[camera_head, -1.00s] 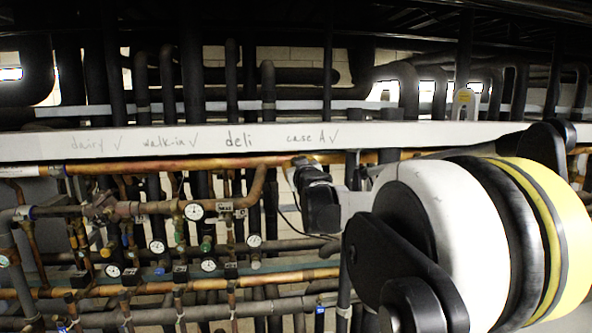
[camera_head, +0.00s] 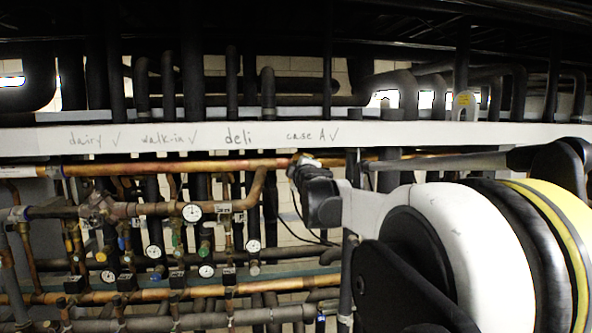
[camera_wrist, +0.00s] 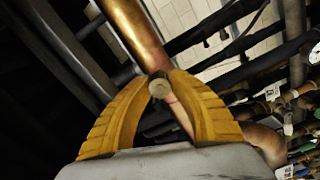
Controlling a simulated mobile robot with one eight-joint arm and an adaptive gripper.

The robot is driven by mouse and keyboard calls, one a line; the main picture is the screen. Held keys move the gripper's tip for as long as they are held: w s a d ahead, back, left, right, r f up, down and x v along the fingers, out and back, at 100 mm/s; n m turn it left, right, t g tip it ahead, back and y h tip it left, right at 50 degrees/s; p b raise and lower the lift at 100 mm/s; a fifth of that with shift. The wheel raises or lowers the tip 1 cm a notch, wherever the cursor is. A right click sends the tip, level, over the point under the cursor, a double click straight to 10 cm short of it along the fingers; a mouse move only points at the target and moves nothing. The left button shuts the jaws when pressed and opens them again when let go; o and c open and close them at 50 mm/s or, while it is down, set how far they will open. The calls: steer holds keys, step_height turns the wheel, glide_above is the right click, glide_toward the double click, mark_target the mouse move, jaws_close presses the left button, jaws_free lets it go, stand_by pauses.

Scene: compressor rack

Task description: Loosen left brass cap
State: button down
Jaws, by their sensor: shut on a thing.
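In the wrist view the two yellow fingers of my gripper (camera_wrist: 160,90) are closed around a small round brass-coloured cap (camera_wrist: 159,87). The cap's end faces the camera between the fingertips. A copper pipe (camera_wrist: 134,32) runs behind it. I cannot tell from these frames whether this is the left cap or whether it has turned. In the head view my wrist reaches the horizontal copper pipe (camera_head: 190,167) below the white beam. The fingers and cap are hidden or too small to make out there.
A white beam (camera_head: 220,138) with handwritten labels crosses the head view. Dark insulated pipes stand behind it. Below hang several gauges (camera_head: 192,212), valves and copper lines (camera_head: 150,295), close together. My arm fills the right side.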

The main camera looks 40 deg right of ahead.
steer(key=n+b, duration=0.1)
steer(key=n, duration=0.5)
steer(key=n+b, duration=0.1)
steer(key=n, duration=0.4)
steer(key=shift+r+n, duration=0.1)
steer(key=shift+n, duration=0.3)
stand_by(0.3)
steer(key=c, duration=1.2)
jaws_free()
steer(key=shift+d, duration=0.1)
steer(key=v, duration=1.2)
